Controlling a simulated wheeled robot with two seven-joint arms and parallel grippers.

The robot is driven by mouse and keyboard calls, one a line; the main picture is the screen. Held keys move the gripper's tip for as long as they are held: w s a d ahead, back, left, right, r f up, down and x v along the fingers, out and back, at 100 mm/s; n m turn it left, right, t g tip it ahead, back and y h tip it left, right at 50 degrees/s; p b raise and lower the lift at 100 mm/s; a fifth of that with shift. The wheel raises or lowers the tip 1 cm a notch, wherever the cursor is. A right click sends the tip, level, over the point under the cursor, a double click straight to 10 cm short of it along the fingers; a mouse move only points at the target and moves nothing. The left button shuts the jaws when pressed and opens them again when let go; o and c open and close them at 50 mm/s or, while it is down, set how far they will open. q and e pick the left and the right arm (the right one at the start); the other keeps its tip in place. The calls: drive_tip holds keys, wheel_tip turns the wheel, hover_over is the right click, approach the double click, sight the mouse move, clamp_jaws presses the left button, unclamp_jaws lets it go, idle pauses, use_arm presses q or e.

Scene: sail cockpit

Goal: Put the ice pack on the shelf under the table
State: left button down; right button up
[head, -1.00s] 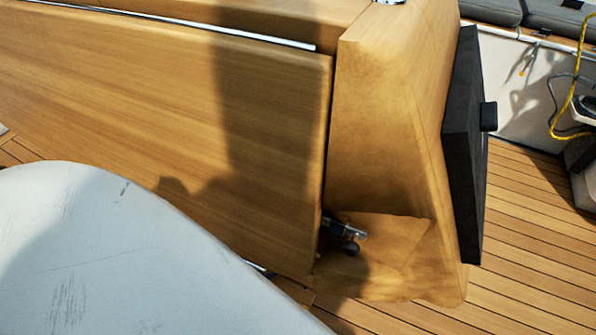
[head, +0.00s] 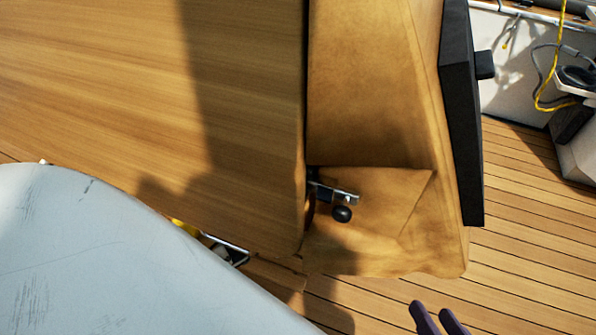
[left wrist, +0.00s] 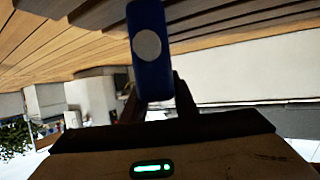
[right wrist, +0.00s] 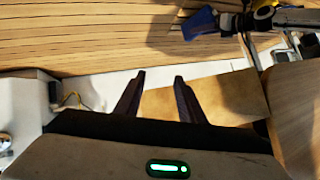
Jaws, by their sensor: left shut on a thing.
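The ice pack (left wrist: 149,45), blue with a pale round spot, is between the fingers of my left gripper (left wrist: 155,92) in the left wrist view. A blue piece (right wrist: 200,22) beside dark gripper parts at the top of the right wrist view looks like the same pack. My left gripper is outside the head view. My right gripper (head: 440,318) shows two dark fingertips at the bottom of the head view. It is open and empty in the right wrist view (right wrist: 160,82). The table (head: 130,90) is a large wooden panel in the head view. I cannot make out the shelf under it.
A wooden pedestal end (head: 370,90) with a metal latch (head: 335,193) adjoins the table. A black panel (head: 460,120) is on its right side. A pale scuffed surface (head: 90,260) fills the lower left. Plank floor (head: 530,230) is clear at right.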

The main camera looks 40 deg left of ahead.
use_arm(q)
drive_tip(key=shift+w+f, duration=0.1)
drive_tip(key=shift+f, duration=0.35)
drive_tip(key=shift+r, duration=0.1)
drive_tip(key=c, duration=1.4)
unclamp_jaws()
use_arm(e)
drive_tip(key=shift+a+r, duration=0.1)
drive_tip(key=shift+r, duration=0.05)
use_arm(q)
drive_tip(key=shift+s+r+p, duration=0.1)
drive_tip(key=shift+s+p, duration=0.2)
drive_tip(key=p+v, duration=0.5)
drive_tip(key=v, duration=0.6)
drive_tip(key=shift+s, duration=0.25)
use_arm(e)
drive_tip(key=d+f, duration=0.1)
drive_tip(key=d+f+g+h, duration=0.1)
drive_tip(key=f, duration=0.1)
drive_tip(key=s+d+f+g+h, duration=0.1)
drive_tip(key=shift+d+f, duration=0.1)
drive_tip(key=shift+f, duration=0.15)
use_arm(q)
drive_tip(key=shift+a, duration=0.15)
